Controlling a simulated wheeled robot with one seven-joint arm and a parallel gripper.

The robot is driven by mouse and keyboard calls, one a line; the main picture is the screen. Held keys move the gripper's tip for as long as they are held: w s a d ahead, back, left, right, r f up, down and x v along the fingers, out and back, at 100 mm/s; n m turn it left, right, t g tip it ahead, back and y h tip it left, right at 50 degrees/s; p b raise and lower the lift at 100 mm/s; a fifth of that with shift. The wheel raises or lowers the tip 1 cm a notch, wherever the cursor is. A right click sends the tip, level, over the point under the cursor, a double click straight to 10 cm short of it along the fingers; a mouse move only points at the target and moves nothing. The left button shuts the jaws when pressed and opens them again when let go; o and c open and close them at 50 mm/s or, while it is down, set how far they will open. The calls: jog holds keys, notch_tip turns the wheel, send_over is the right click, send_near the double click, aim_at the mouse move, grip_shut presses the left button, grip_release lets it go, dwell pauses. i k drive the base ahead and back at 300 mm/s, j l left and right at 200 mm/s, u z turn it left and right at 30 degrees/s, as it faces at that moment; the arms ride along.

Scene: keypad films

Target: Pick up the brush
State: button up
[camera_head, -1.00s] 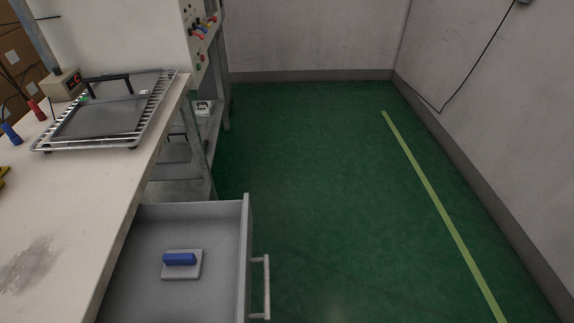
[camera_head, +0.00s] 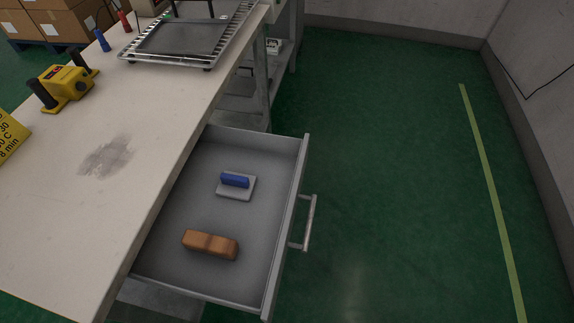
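An open grey drawer (camera_head: 288,215) juts out from under the workbench and holds two things. One is a brown, wood-coloured block (camera_head: 210,244), slightly narrowed at its middle, lying near the drawer's front end in the picture; it looks like a brush back, but no bristles show. The other is a flat light-grey plate with a blue grip (camera_head: 235,181), lying farther up in the drawer. I cannot tell for certain which of them is the brush. The two lie apart, with bare drawer floor between them. My gripper is not in view.
The workbench top (camera_head: 150,185) overhangs the drawer's left side. On it stand a yellow tool with black handles (camera_head: 66,84), a yellow sign (camera_head: 8,137) and a wire rack with a plate (camera_head: 185,38). The drawer handle (camera_head: 309,222) sticks out right. Green floor (camera_head: 400,190) there is clear.

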aim_at(195, 240)
jog(key=l+u, duration=0.8)
jog(key=k+l+u, duration=0.1)
jog(key=l+u, duration=0.25)
jog(key=l, duration=0.15)
